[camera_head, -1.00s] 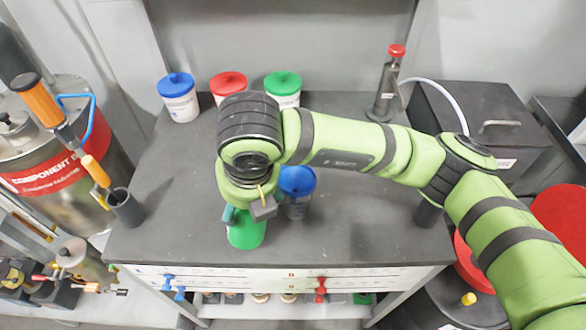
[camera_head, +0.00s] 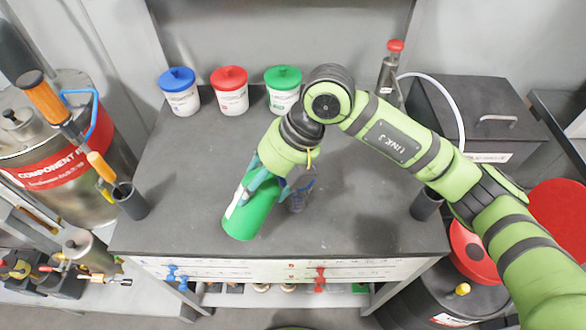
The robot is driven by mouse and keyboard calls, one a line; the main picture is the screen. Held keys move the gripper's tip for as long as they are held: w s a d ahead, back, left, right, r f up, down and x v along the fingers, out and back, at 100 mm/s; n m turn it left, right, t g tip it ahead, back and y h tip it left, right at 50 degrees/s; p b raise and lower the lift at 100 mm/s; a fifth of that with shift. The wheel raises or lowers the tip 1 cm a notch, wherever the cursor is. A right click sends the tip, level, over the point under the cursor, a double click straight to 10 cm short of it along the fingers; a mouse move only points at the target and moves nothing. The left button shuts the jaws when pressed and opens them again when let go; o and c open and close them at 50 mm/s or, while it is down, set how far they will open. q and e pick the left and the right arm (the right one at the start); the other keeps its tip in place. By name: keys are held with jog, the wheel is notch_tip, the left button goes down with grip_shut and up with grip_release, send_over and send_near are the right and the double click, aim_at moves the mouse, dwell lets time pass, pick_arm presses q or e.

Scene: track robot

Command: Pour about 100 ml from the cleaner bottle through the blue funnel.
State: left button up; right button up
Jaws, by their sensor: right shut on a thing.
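The green cleaner bottle (camera_head: 250,213) is in my right gripper (camera_head: 262,181), whose teal fingers are shut around its upper part. The bottle is tilted, its base toward the lower left and its top toward the upper right. A white label strip shows on its left side. The bottle's mouth is hidden by my gripper and wrist. I cannot tell whether any liquid is flowing. My left gripper is not in view.
White canisters with blue (camera_head: 177,80), red (camera_head: 229,78) and green (camera_head: 283,78) lids stand along the bench's back edge. A red-topped metal bottle (camera_head: 389,70) stands at the back right. A dark cup (camera_head: 131,202) is at the left edge.

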jog(key=shift+w+d+r+g+y, duration=0.1)
jog(key=shift+r+g+y, duration=0.2)
jog(key=shift+g, duration=0.1)
jog(key=shift+f+g+y+b, duration=0.5)
jog(key=shift+f+y+b, duration=0.2)
jog(key=shift+f+b, duration=0.45)
jog(key=shift+r, duration=0.4)
jog(key=shift+d+r+m+g+y, duration=0.1)
jog(key=shift+r+m+g+y, duration=0.2)
jog(key=shift+g+y, duration=0.1)
jog(key=shift+w+r+y+b, duration=0.1)
jog(key=shift+r+y+b, duration=0.05)
jog(key=shift+y+b, duration=0.15)
jog(key=shift+r, duration=0.1)
jog(key=shift+d+r+g, duration=0.1)
jog(key=shift+g, duration=0.2)
dwell(0.4)
